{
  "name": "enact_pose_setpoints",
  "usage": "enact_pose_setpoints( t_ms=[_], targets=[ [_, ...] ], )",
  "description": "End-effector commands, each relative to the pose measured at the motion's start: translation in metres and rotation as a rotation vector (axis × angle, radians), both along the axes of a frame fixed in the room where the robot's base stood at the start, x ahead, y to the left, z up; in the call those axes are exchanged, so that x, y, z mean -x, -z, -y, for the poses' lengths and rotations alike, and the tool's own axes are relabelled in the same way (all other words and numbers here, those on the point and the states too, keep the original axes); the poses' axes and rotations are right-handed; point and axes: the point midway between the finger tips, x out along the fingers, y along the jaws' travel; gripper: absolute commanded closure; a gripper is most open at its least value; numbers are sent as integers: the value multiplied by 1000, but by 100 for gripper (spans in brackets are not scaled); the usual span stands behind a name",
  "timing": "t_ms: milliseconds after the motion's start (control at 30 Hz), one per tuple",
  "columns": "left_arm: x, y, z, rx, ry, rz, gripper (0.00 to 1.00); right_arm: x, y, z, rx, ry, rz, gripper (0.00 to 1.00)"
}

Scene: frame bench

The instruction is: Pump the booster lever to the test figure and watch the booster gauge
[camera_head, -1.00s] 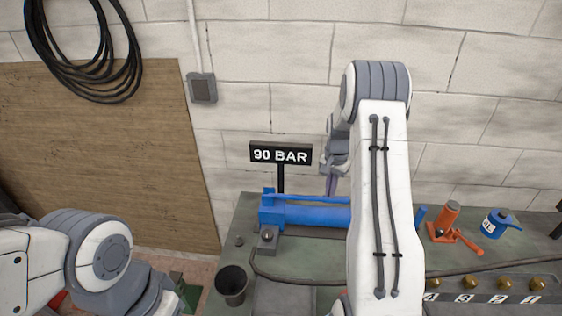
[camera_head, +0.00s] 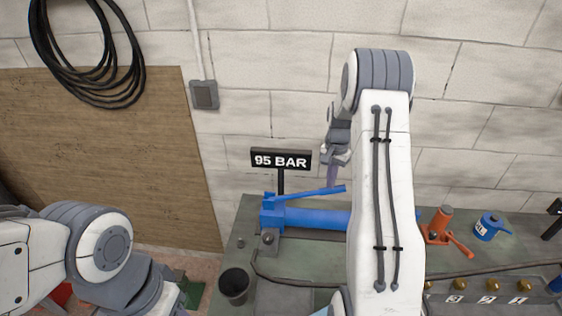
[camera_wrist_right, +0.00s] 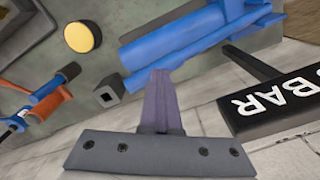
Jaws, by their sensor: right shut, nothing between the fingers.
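The blue booster (camera_head: 310,218) lies on the bench, with its blue lever (camera_head: 310,192) tilted up towards its right end. The booster gauge (camera_head: 281,160) behind it reads 95 BAR in white on black. My right gripper (camera_head: 331,180) is shut and empty, fingers pointing down at the lever's raised end. In the right wrist view the shut fingers (camera_wrist_right: 158,82) overlap the lever (camera_wrist_right: 180,62); I cannot tell if they touch.
A dark cup (camera_head: 234,284) stands at the bench's left front. An orange jack (camera_head: 441,225) and a blue can (camera_head: 488,226) stand to the right. Several brass knobs line a numbered strip (camera_head: 475,299) at front right. A dark hose crosses the bench.

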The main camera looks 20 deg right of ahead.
Motion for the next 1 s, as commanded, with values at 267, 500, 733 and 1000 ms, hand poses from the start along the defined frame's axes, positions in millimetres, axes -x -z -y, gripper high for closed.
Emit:
enact_pose_setpoints(
  t_ms=[267,500,733,1000],
  targets=[
    [0,0,0,0,0,0,50,0,0,0,0,-1,0,100],
    [0,0,0,0,0,0,50,0,0,0,0,-1,0,100],
    [0,6,0,0,-3,0,50,0,8,0,0,-1,-1,100],
    [0,25,0,0,-2,0,50,0,40,0,-1,-1,-2,100]
  ],
)
